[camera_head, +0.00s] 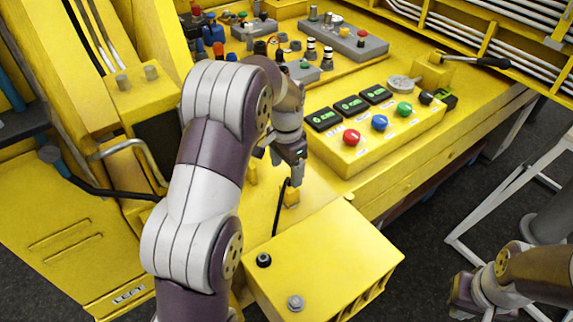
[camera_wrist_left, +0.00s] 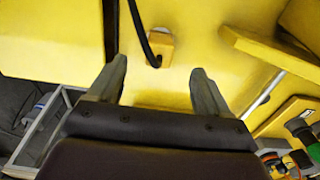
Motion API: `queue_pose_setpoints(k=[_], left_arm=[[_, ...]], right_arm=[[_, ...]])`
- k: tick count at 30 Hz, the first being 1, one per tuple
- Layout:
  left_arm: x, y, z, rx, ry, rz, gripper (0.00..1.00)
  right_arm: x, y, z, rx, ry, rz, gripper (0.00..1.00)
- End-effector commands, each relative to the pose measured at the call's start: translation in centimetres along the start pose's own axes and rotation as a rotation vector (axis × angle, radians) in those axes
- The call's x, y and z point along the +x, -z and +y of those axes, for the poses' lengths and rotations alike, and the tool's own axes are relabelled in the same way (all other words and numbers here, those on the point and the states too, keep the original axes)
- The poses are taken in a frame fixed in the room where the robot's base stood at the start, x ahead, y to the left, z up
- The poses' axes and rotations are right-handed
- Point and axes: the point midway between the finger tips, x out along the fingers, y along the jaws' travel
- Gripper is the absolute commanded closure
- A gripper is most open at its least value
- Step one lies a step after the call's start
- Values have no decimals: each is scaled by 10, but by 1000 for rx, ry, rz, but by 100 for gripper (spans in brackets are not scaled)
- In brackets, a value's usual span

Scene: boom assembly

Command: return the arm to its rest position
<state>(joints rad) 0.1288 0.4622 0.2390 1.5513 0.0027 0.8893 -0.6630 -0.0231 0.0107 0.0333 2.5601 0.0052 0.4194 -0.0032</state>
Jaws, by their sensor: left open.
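My left arm reaches in from the left of the head view. Its gripper (camera_head: 291,163) hangs over the yellow console, close to a small yellow block with a black lever or cable (camera_head: 291,196). In the left wrist view the two fingers of my left gripper (camera_wrist_left: 160,88) stand wide apart with nothing between them. The yellow block (camera_wrist_left: 160,50) is beyond the fingertips there, apart from them. Part of my right arm (camera_head: 510,278) shows at the lower right of the head view; its fingertips are not visible.
A yellow button box (camera_head: 420,130) with small displays and red, blue and green buttons stands right of my left gripper. A yellow box (camera_head: 325,262) is in front. Grey control boxes (camera_head: 355,42) stand behind. A white frame (camera_head: 505,195) and open floor are at right.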

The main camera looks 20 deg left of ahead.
Motion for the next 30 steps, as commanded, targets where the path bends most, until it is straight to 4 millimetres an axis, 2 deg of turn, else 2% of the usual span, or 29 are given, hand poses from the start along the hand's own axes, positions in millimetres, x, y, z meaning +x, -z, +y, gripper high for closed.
queue_pose_setpoints(k=[3, 6, 18, 21, 23, 25, 30], left_arm=[[-17, 0, 0, 0, 1, 1, 21], [-23, 0, 0, 0, -1, -1, 21], [-24, 0, 0, -3, -1, -1, 21], [-21, 4, -4, -95, 19, 28, 21], [-4, -8, 6, -212, 18, 29, 21], [4, -28, 28, -334, 20, 40, 21], [9, -89, 96, -533, 26, 77, 21]], right_arm=[[2, 0, 0, 0, 0, 0, 100], [2, 0, 0, 0, 0, 0, 100], [1, 0, 0, 0, 0, 0, 100], [1, 0, 0, 0, 0, 0, 100], [1, 0, 0, 0, 0, 0, 100], [1, 0, 0, 0, 0, 0, 100], [1, 0, 0, 0, 0, 0, 100]])
